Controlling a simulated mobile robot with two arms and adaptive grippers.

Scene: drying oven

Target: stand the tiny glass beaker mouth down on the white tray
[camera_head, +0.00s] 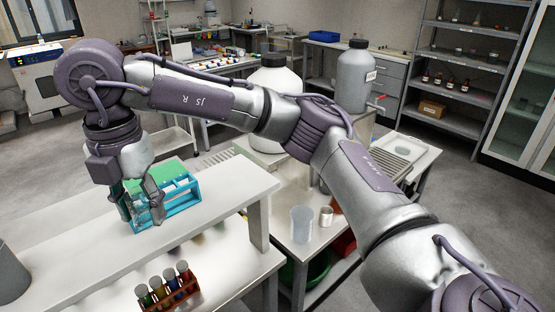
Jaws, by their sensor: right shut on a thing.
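My right gripper (143,212) reaches across from the right and points down at the left end of a white bench. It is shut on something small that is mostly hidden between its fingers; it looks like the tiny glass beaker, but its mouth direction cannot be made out. The fingers are right beside a blue rack (181,189), overlapping its left end in the view; I cannot tell whether they touch it. I cannot pick out the white tray with certainty. My left gripper is not in view.
The white bench top (215,204) is clear right of the rack. A rack of capped tubes (170,288) stands on the lower surface in front. A larger clear beaker (302,224) and a small metal cup (327,216) stand on another table. My arm spans the view's middle.

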